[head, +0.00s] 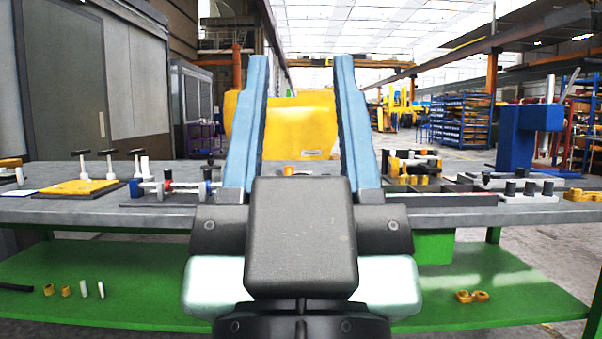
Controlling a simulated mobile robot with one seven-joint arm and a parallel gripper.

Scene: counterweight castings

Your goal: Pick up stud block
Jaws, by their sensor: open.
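My gripper (301,64) fills the middle of the head view. Its two long blue fingers point up and away, spread wide apart with nothing held between them. A pale block with several dark upright studs (527,197) sits on the right part of the grey workbench (330,205); it looks like the stud block, though I cannot be certain. It is well to the right of my gripper and apart from it. My gripper hides part of the bench's middle.
A yellow plate (78,188) and clamps stand at the left. A dark divided tray (440,187) and yellow-and-black parts are right of my gripper. A tall blue stand (527,135) rises behind. A green lower shelf (480,285) holds small yellow parts.

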